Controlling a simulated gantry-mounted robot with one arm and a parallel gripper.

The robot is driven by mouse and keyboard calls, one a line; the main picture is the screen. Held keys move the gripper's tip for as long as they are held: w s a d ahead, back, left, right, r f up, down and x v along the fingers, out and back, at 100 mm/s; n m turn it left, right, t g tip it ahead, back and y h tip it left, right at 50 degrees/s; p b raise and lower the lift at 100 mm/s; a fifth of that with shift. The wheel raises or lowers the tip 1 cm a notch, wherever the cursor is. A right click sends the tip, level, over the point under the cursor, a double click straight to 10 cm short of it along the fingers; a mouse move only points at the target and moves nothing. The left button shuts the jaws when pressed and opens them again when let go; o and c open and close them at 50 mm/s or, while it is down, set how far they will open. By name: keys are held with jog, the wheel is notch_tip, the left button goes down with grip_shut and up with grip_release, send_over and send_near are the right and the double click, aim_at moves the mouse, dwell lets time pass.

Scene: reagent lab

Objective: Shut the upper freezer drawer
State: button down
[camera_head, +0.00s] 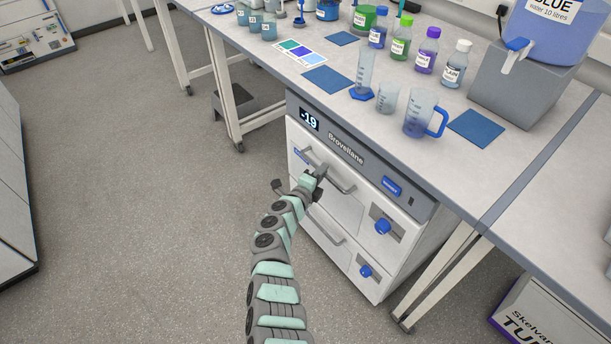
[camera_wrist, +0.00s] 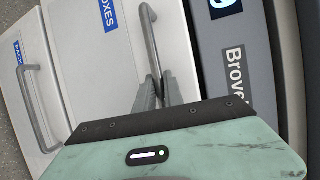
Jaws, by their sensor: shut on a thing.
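The freezer (camera_head: 390,262) stands under the bench, with a -19 display (camera_head: 309,119) on its grey top panel. The upper freezer drawer (camera_head: 345,207) has a white front and a grey bar handle (camera_head: 341,187). My gripper (camera_head: 318,174) is at this handle. In the wrist view, its two fingers (camera_wrist: 157,90) are closed around the bar of the upper handle (camera_wrist: 150,45), near one end. The upper drawer front (camera_wrist: 95,65) fills the middle of that view. I cannot tell for certain whether it stands slightly out. My arm hides part of the drawer fronts.
The lower drawer (camera_head: 345,257) has its own handle (camera_head: 324,228). Bottles, beakers and a blue-handled jug (camera_head: 419,113) stand on the bench (camera_head: 400,165) above. The floor (camera_head: 150,200) in front is clear.

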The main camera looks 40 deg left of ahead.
jog(key=shift+w+d, duration=0.1)
jog(key=shift+w, duration=0.15)
jog(key=shift+f, duration=0.1)
jog(key=c, duration=1.5)
grip_release()
jog(key=shift+w+d, duration=0.1)
jog(key=shift+o, duration=0.2)
jog(key=shift+s+r+p, duration=0.3)
jog(key=shift+s+p, duration=0.3)
jog(key=shift+s, duration=0.05)
jog(key=p+v, duration=0.4)
jog(key=v, duration=0.5)
jog(key=shift+s+p, duration=0.2)
jog(key=shift+p, duration=0.1)
